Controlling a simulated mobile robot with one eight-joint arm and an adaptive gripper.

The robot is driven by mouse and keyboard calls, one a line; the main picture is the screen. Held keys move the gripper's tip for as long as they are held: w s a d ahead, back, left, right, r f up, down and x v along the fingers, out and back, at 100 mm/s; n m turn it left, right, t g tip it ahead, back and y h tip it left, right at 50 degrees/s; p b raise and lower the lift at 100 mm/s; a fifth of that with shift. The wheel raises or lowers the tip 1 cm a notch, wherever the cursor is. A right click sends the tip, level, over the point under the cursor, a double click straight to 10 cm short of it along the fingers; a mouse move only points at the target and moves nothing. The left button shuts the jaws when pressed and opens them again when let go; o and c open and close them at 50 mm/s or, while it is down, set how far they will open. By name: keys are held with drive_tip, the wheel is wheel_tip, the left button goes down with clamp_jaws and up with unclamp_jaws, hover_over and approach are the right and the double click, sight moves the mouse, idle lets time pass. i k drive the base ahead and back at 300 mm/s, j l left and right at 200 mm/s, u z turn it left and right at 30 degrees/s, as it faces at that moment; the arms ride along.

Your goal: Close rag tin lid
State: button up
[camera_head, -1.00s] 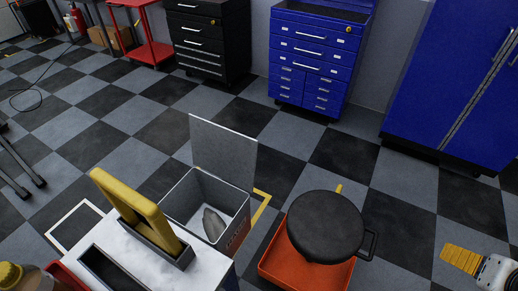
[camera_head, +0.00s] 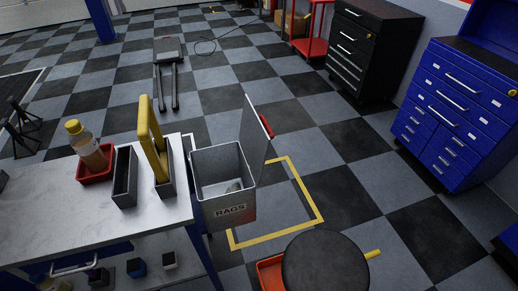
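The rag tin (camera_head: 222,200) is a grey open box with "RAGS" on its front, standing beside the right end of the workbench in the head view. Its lid (camera_head: 251,140) stands upright, hinged along the tin's right side, so the tin is open. A red part (camera_head: 266,126) shows at the lid's far side. A grey rag (camera_head: 234,187) lies inside the tin. My gripper is not in view.
A black round stool seat (camera_head: 325,262) stands at the front. Yellow floor tape (camera_head: 305,196) borders clear floor right of the tin.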

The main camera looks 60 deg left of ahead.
sight(256, 134)
drive_tip(key=i+l+u, duration=0.2)
drive_tip(key=u, duration=0.2)
drive_tip(key=i+l+u, duration=0.3)
drive_tip(key=u, duration=0.15)
drive_tip(key=i+l+u, duration=0.15)
drive_tip(key=l+u, duration=0.25)
drive_tip(key=i+l+u, duration=0.15)
drive_tip(key=l+u, duration=0.15)
drive_tip(key=u, duration=0.15)
drive_tip(key=l+u, duration=0.4)
drive_tip(key=i+l+u, duration=0.1)
drive_tip(key=l+u, duration=0.6)
drive_tip(key=u, duration=0.25)
drive_tip(key=l+u, duration=0.45)
drive_tip(key=i+l+z, duration=0.1)
drive_tip(key=z, duration=0.25)
drive_tip(key=i+l+z, duration=0.1)
drive_tip(key=l+z, duration=0.25)
